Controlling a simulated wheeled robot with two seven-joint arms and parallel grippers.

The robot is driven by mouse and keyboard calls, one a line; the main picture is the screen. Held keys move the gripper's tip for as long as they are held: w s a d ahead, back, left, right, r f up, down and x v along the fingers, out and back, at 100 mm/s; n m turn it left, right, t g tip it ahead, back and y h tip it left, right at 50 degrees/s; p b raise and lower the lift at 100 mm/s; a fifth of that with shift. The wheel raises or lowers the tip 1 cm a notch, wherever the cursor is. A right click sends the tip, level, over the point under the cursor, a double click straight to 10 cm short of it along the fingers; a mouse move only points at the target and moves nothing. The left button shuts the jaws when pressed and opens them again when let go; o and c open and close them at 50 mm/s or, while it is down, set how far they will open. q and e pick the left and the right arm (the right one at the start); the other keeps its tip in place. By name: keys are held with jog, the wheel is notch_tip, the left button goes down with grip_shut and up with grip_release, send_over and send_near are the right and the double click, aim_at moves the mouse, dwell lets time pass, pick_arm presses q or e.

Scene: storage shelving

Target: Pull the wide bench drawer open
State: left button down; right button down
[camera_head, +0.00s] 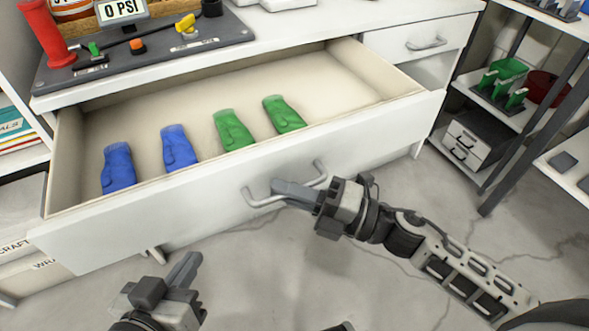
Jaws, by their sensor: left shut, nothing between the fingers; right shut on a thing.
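The wide bench drawer (222,205) stands well pulled out from the white bench, its inside showing. Two blue items (119,167) and two green items (233,130), glove-like in shape, lie in a row along its front part. The drawer's bar handle (262,200) is on the middle of its front. My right gripper (284,190) is shut on the handle, its fingers covering the middle of the bar. My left gripper (190,265) is shut and empty, low at the left in front of the drawer and apart from it.
A dark board with a gauge and valves (150,48) sits on the bench top (290,22). A smaller drawer (420,38) at the right is shut. The grey floor (400,200) before the bench is clear.

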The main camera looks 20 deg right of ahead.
pick_arm(q)
jog(key=shift+w+d+r, duration=0.1)
jog(key=shift+w+d, duration=0.1)
pick_arm(e)
jog(key=shift+s+d, duration=0.1)
jog(key=shift+s, duration=0.3)
pick_arm(q)
jog(key=shift+w+r, duration=0.1)
pick_arm(e)
jog(key=c, duration=1.5)
grip_release()
pick_arm(q)
jog(key=shift+w+a+f+p, duration=0.15)
jog(key=shift+f+p, duration=0.15)
jog(key=shift+p, duration=0.25)
pick_arm(e)
jog(key=v, duration=1.6)
